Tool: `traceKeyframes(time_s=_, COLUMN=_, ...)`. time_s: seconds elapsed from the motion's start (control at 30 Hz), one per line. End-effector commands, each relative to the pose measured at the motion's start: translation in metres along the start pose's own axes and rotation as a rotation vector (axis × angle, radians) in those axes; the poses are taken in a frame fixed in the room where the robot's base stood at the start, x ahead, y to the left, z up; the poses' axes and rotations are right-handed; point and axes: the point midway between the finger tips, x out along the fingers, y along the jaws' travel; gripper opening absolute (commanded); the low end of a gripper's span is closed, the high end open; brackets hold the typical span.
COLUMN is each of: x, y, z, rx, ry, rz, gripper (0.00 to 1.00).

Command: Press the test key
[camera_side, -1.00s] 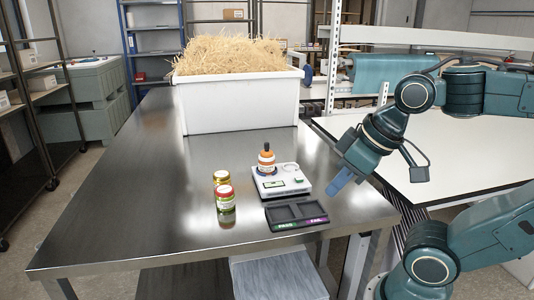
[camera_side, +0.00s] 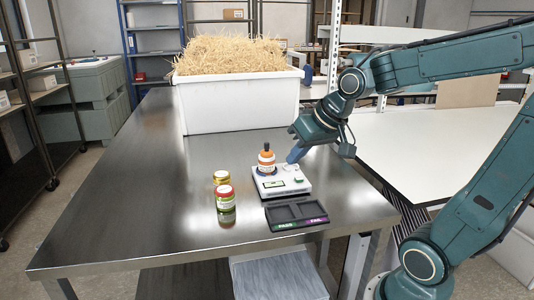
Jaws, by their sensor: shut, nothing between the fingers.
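A white test device (camera_side: 283,187) with a small green display sits on the metal table. An orange bottle with a white label and dark top (camera_side: 266,161) stands on its round pad. A green key (camera_side: 298,180) shows at the device's right side. My gripper (camera_side: 291,160) is shut and empty, its blue fingertips pointing down over the device's back right edge, just right of the bottle. I cannot tell whether the fingertips touch the device.
A black tray (camera_side: 296,217) marked PASS and FAIL lies in front of the device. Two jars, one red-lidded (camera_side: 225,203) and one gold-lidded (camera_side: 221,178), stand to the left. A white bin of straw (camera_side: 240,106) stands behind. The table's left side is clear.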

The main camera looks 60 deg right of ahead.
Motion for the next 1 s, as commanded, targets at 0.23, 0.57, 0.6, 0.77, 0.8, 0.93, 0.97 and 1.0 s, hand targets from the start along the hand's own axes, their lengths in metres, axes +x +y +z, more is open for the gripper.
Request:
traceKeyframes(time_s=0.23, x=0.029, y=0.038, z=-0.036, rx=0.158, ry=0.046, rz=-0.008, gripper=0.0)
traceKeyframes(time_s=0.57, x=0.062, y=0.104, z=-0.073, rx=0.379, ry=0.133, rz=-0.028, gripper=0.0)
traceKeyframes(time_s=0.6, x=0.066, y=0.112, z=-0.077, rx=0.405, ry=0.145, rz=-0.032, gripper=0.0)
traceKeyframes(time_s=0.77, x=0.076, y=0.142, z=-0.086, rx=0.491, ry=0.186, rz=-0.041, gripper=0.0)
traceKeyframes(time_s=0.8, x=0.078, y=0.148, z=-0.087, rx=0.508, ry=0.193, rz=-0.043, gripper=0.0)
traceKeyframes(time_s=0.93, x=0.081, y=0.16, z=-0.09, rx=0.545, ry=0.211, rz=-0.048, gripper=0.0)
traceKeyframes(time_s=0.97, x=0.082, y=0.162, z=-0.09, rx=0.55, ry=0.214, rz=-0.049, gripper=0.0)
traceKeyframes(time_s=1.0, x=0.082, y=0.164, z=-0.09, rx=0.555, ry=0.217, rz=-0.049, gripper=0.0)
